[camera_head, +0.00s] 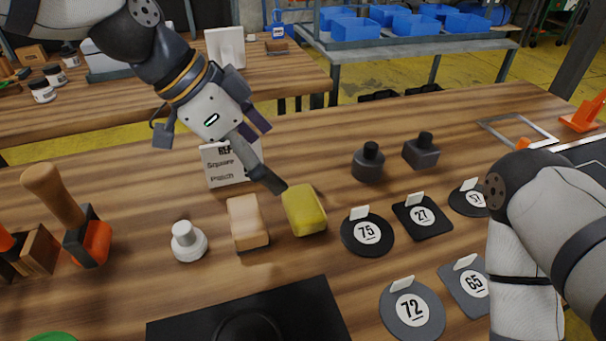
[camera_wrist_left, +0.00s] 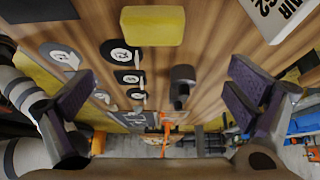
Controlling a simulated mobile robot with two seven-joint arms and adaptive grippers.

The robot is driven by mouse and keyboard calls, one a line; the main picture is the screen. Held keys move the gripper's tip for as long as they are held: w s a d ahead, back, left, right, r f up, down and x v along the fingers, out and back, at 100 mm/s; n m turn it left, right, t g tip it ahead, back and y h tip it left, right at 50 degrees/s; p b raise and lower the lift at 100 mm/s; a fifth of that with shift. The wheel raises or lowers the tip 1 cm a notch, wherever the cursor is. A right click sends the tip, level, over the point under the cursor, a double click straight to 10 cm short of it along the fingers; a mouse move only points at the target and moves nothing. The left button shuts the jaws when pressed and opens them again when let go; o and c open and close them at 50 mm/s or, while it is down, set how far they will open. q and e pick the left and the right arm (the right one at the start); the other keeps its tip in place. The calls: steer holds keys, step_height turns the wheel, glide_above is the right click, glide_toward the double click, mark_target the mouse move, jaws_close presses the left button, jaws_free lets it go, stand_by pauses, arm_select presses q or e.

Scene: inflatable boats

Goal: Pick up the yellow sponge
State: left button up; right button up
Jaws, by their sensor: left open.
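The yellow sponge (camera_head: 304,211) lies on the wooden bench in the head view, just right of a tan block. It also shows in the left wrist view (camera_wrist_left: 152,26) at the top, beyond the fingers. My left gripper (camera_head: 213,138) is above the bench, behind and left of the sponge. Its fingers stand wide apart in the left wrist view (camera_wrist_left: 158,97) with nothing held between them. A dark bar below the gripper reaches close to the sponge's back edge; I cannot tell whether they touch. My right arm is at the right edge, its gripper out of view.
The tan block (camera_head: 247,222) sits close beside the sponge. A white knob (camera_head: 188,241) and a sign (camera_head: 222,165) are further left. Numbered discs, including 75 (camera_head: 367,234), lie to the right. Two dark knobbed weights (camera_head: 369,163) (camera_head: 421,151) stand behind. A black tray (camera_head: 170,331) is in front.

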mark_target(303, 202)
arm_select(q)
steer(key=x, duration=0.3)
steer(key=s+x, duration=0.1)
steer(key=x, duration=0.3)
steer(key=b+x, duration=0.1)
steer(key=x, duration=0.2)
steer(key=shift+s+a+f, duration=0.2)
steer(key=shift+f, duration=0.5)
steer(key=shift+w+d+f, duration=0.15)
steer(key=shift+d+f, duration=0.15)
steer(key=shift+f, duration=0.05)
steer(key=shift+r, duration=0.1)
steer(key=c, duration=1)
arm_select(e)
steer(key=shift+s+f, duration=0.4)
steer(key=shift+s, duration=0.2)
steer(key=shift+s+f, duration=0.35)
steer(key=shift+s, duration=0.25)
